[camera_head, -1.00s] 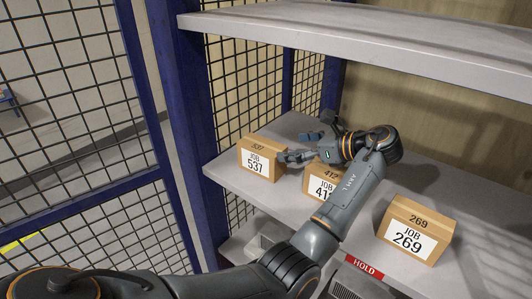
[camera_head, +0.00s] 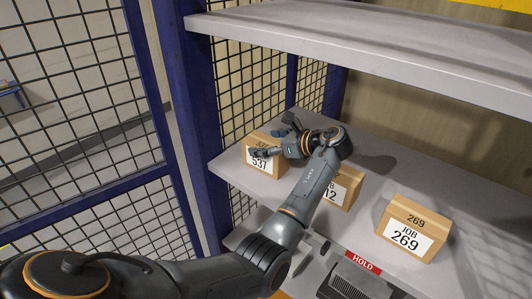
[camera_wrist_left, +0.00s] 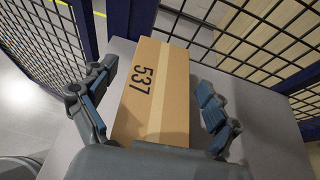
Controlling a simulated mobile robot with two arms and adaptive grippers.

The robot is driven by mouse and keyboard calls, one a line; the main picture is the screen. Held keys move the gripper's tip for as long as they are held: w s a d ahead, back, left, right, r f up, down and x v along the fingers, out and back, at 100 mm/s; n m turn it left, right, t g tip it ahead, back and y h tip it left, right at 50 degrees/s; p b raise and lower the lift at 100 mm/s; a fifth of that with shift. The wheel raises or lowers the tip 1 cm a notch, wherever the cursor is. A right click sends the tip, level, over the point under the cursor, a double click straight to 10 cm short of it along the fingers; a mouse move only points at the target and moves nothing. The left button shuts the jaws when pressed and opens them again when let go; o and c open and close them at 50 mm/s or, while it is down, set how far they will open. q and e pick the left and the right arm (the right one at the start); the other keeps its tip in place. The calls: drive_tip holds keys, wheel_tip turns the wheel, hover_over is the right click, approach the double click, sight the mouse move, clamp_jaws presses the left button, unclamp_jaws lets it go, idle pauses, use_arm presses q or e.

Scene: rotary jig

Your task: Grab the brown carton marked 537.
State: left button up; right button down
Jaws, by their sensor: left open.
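The brown carton marked 537 (camera_head: 262,163) stands at the left end of the middle shelf. Its label is partly covered by my left gripper (camera_head: 267,136). In the left wrist view the carton (camera_wrist_left: 156,92) shows from above, with 537 printed on its top and a lighter tape strip. My left gripper (camera_wrist_left: 158,108) is open, with one blue-padded finger on each side of the carton. A gap shows on the right side; whether the left finger touches cannot be told. My right gripper is not in view.
A carton marked 412 (camera_head: 345,189) stands right of it, partly behind my left arm. A carton marked 269 (camera_head: 412,228) stands further right on the shelf (camera_head: 375,200). An upper shelf (camera_head: 370,45) overhangs. A blue post (camera_head: 190,120) and mesh close the left side.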

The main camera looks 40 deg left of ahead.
use_arm(q)
drive_tip(key=c, duration=1.5)
drive_tip(key=shift+r, duration=0.1)
drive_tip(key=shift+c, duration=0.8)
